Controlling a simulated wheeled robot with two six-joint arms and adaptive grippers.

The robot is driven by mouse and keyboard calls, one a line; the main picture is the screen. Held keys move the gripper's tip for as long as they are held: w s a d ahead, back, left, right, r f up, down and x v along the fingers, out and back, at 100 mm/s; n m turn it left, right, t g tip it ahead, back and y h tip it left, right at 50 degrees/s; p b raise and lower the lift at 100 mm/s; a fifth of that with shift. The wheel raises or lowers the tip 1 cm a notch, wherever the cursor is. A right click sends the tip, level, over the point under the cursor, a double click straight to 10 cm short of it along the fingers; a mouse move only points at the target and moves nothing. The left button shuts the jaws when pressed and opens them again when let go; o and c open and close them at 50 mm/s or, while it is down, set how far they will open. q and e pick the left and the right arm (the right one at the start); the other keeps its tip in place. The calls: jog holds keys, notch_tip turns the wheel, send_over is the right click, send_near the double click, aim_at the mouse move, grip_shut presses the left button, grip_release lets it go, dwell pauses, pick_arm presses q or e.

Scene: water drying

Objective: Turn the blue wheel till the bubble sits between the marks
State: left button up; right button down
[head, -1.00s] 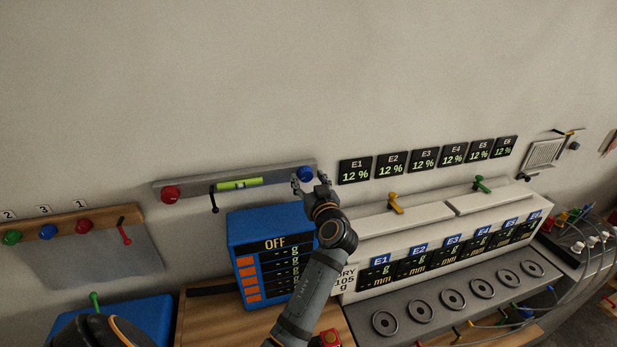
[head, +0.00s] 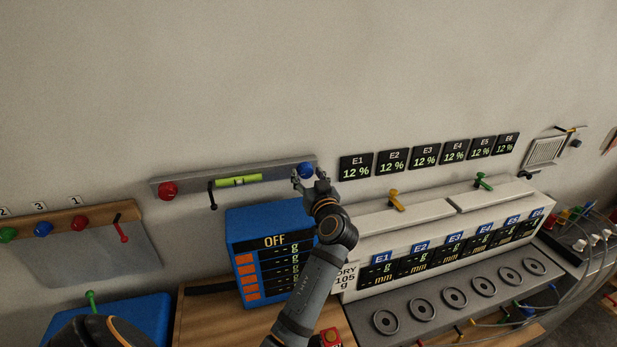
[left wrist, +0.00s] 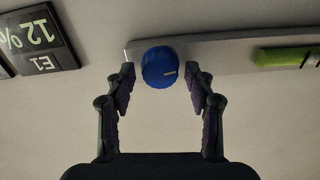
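The blue wheel (head: 306,170) sits at the right end of a grey wall bar (head: 275,174). My left gripper (head: 308,180) is at the wheel. In the left wrist view its fingers (left wrist: 161,78) are apart, one on each side of the wheel, with small gaps showing. The yellow-green level vial (head: 238,181) is on the bar; it is partly cut off in the left wrist view (left wrist: 285,57). The bubble is too small to place. My right gripper is not seen.
A red wheel (head: 167,190) and a dark lever (head: 212,196) are on the bar's left part. A blue OFF display box (head: 236,222) stands below the bar. The E1 panel (head: 355,166) is close right of the wheel. The wall above is clear.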

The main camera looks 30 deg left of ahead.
pick_arm(q)
notch_tip(320, 180, up, 10)
jog(key=shift+r, duration=0.1)
dwell(0.5)
dwell(0.4)
